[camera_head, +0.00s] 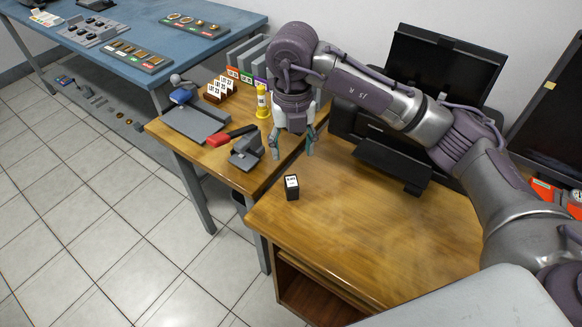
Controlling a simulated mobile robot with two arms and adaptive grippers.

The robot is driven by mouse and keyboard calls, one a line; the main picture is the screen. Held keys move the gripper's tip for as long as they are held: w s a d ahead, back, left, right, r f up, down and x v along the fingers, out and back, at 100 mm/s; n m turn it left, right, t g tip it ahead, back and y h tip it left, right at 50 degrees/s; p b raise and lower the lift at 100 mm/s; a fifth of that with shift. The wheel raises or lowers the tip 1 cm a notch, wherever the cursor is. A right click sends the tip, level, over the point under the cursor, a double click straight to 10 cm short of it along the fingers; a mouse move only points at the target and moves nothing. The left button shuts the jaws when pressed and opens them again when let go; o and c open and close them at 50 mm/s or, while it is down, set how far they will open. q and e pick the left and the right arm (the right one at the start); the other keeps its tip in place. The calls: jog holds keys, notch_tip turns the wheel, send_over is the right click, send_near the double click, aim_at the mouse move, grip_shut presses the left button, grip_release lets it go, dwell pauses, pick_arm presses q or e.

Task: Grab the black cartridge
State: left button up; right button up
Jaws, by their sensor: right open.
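The black cartridge (292,188) is a small dark block with a white label. It stands on the wooden desk near its left front edge. My right gripper (292,152) hangs above and behind it, fingers pointing down. Its two fingers are apart with nothing between them, and a gap separates them from the cartridge. My left gripper is out of view.
A black printer-like machine with a tray (392,166) stands at the back of the desk. A second wooden desk on the left holds a grey stapler-like device (246,150), a red-handled tool (218,139), a yellow bottle (262,102) and binders. The desk around the cartridge is clear.

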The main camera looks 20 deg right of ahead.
send_over(292, 185)
notch_tip(292, 185, down, 7)
jog(key=shift+f, duration=0.75)
notch_tip(292, 185, down, 4)
jog(key=shift+f+p, duration=0.2)
jog(key=shift+p, duration=0.4)
jog(key=shift+f, duration=0.25)
jog(key=shift+c, duration=0.3)
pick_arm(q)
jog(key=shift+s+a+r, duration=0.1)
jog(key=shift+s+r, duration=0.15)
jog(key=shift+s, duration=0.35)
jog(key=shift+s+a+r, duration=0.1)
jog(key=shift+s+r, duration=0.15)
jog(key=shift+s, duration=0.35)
pick_arm(e)
grip_shut()
